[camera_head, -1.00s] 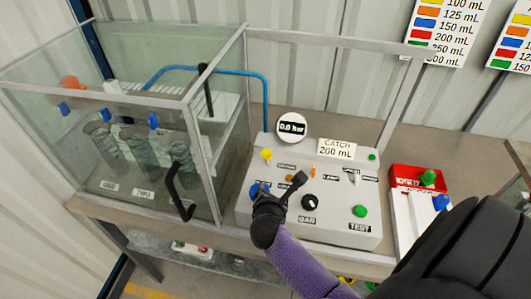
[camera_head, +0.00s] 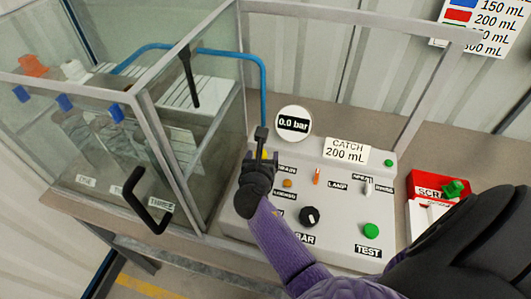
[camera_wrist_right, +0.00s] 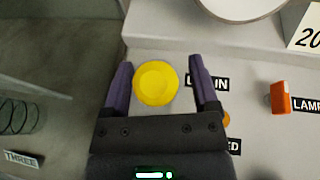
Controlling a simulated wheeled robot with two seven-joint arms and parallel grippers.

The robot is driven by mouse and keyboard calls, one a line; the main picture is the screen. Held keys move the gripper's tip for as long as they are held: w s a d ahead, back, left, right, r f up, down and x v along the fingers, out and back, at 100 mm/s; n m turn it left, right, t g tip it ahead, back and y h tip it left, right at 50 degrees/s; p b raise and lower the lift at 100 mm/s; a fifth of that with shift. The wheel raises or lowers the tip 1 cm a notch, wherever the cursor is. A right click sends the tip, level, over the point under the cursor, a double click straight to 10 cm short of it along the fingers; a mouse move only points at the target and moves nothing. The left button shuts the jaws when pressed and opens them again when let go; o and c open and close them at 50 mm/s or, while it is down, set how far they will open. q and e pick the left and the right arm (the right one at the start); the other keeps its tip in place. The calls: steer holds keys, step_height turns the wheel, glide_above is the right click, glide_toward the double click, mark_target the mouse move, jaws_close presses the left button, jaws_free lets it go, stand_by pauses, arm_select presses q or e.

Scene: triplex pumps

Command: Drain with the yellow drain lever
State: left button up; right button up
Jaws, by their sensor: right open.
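The yellow drain lever (camera_wrist_right: 155,83) shows in the right wrist view as a round yellow knob on the grey control panel (camera_head: 345,205). My right gripper (camera_head: 261,143) is open over the panel's back left part, with its two purple fingers on either side of the knob in the right wrist view. Gaps show between the knob and both fingers. In the head view the gripper hides most of the lever, and the label beside it is partly covered by a finger in the wrist view. My left gripper is not in view.
A round gauge (camera_head: 293,123) reads 0.0 bar, and a sign (camera_head: 345,150) reads CATCH 200 mL. A black knob (camera_head: 309,216), a green TEST button (camera_head: 371,230) and an orange lamp switch (camera_wrist_right: 280,98) are nearby. A glass cabinet with a black handle (camera_head: 147,202) stands left.

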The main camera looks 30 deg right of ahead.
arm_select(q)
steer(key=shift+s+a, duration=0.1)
arm_select(e)
steer(key=shift+r, duration=0.1)
steer(key=shift+s+a, duration=0.1)
steer(key=shift+c, duration=0.7)
jaws_close()
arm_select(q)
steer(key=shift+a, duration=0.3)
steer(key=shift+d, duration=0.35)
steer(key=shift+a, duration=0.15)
